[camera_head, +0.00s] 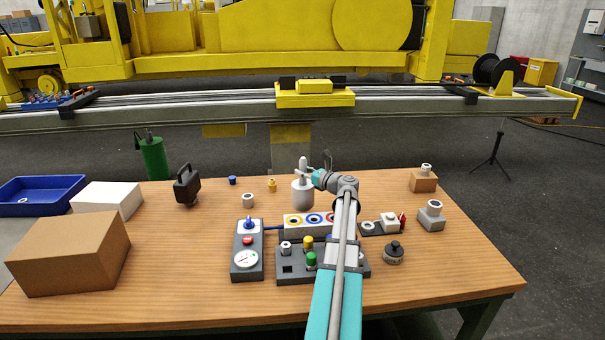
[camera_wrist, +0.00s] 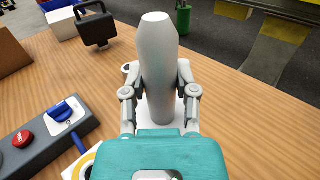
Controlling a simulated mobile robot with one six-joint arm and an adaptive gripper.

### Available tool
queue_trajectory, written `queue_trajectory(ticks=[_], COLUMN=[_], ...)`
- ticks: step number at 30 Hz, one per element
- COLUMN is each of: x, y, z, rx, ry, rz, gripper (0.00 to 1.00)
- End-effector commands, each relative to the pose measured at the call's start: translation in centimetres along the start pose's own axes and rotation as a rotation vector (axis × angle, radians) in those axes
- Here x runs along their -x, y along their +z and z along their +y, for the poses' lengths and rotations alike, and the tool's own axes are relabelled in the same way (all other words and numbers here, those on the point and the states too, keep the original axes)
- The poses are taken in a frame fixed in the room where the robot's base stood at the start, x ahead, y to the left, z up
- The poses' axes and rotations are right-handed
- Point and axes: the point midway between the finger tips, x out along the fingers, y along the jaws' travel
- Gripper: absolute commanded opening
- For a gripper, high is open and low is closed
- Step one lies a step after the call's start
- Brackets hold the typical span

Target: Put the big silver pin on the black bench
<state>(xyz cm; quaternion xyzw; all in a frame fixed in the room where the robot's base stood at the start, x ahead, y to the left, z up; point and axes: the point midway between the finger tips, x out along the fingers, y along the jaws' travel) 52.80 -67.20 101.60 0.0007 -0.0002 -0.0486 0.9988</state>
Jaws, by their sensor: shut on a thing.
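The big silver pin (camera_wrist: 159,65) stands upright with a tapered top in the wrist view. My gripper (camera_wrist: 160,95) is shut on it, one finger on each side. In the head view the pin (camera_head: 303,163) shows above a wide pale cylinder (camera_head: 303,195) on the wooden table, with my gripper (camera_head: 308,174) at its side. In the wrist view a pale round base (camera_wrist: 150,124) shows below the pin, partly hidden by my gripper. I cannot tell whether the pin is seated in it or just above. I cannot tell which surface is the black bench.
A grey control box (camera_head: 247,262) and a dark block with coloured parts (camera_head: 296,262) lie in front. A black handled object (camera_head: 187,184), cardboard box (camera_head: 70,255) and blue tray (camera_head: 40,207) are at left. Small parts stand at right. The table's front right is clear.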

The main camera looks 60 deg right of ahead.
Motion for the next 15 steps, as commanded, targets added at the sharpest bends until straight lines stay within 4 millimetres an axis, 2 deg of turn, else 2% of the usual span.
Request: queue_trajectory(ticks=[8, 15], x=[-0.3, -0.7], y=[-0.4, -2.1], z=[-0.2, -0.4], rx=[-0.002, -0.002], ry=[0.000, 0.000], rz=[-0.003, -0.003], gripper=[0.00, 0.00])
